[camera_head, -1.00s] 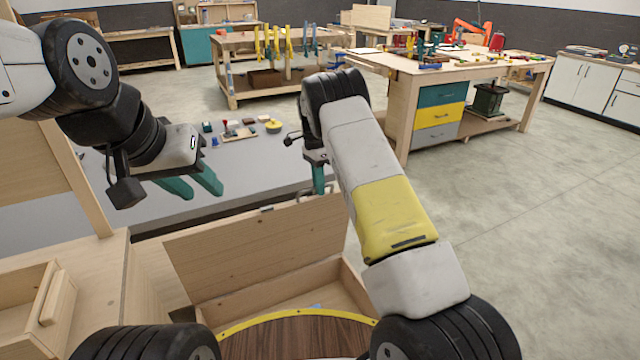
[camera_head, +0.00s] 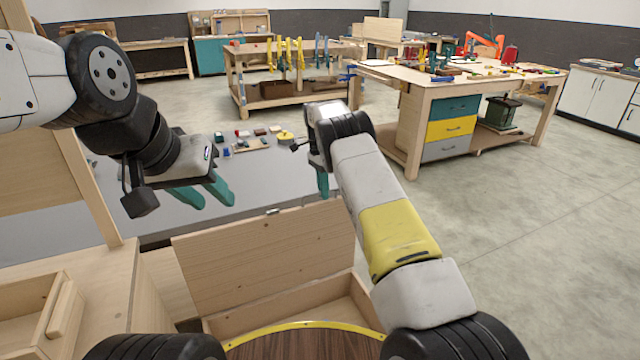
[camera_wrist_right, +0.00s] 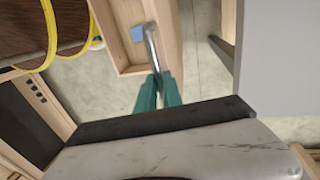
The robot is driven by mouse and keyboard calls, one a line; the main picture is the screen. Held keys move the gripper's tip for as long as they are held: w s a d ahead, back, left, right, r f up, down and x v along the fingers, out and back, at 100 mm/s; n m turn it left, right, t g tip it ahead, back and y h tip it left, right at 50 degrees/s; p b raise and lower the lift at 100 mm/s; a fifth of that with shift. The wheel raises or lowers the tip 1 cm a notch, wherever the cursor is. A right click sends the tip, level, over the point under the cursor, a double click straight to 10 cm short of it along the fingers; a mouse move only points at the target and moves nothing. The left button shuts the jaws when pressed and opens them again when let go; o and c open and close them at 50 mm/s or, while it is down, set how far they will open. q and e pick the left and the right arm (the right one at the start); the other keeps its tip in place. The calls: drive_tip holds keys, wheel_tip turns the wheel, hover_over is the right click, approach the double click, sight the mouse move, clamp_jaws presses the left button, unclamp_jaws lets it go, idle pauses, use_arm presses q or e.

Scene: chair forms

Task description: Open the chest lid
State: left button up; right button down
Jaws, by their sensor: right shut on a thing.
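The wooden chest (camera_head: 290,310) stands low in front of me in the head view. Its lid (camera_head: 265,260) is raised, and the inside shows below it. My right gripper (camera_head: 323,185) is at the lid's upper right edge. In the right wrist view its teal fingers (camera_wrist_right: 158,90) are shut on a bent metal handle (camera_wrist_right: 152,45). The chest's open box (camera_wrist_right: 125,68) shows behind, with a small blue thing (camera_wrist_right: 138,33) in it. My left gripper (camera_head: 216,204) is open and empty, above the grey surface to the left of the lid.
A wooden drawer unit (camera_head: 60,310) stands left of the chest. A grey surface (camera_head: 130,225) behind the lid carries small objects (camera_head: 255,142). A workbench with coloured drawers (camera_head: 450,125) stands further back. The floor (camera_head: 530,230) to the right is clear.

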drive_tip(key=c, duration=1.5)
unclamp_jaws()
drive_tip(key=shift+s+a+f, duration=0.1)
drive_tip(key=shift+a, duration=0.05)
drive_tip(key=shift+r, duration=0.3)
wheel_tip(320, 180, up, 3)
drive_tip(key=shift+s+r, duration=0.1)
drive_tip(key=s, duration=0.5)
drive_tip(key=s+a, duration=0.1)
drive_tip(key=s, duration=0.4)
drive_tip(key=s+r, duration=0.1)
drive_tip(key=s, duration=0.4)
drive_tip(key=shift+s+a+r, duration=0.1)
drive_tip(key=shift+s+a, duration=0.1)
drive_tip(key=shift+s, duration=0.15)
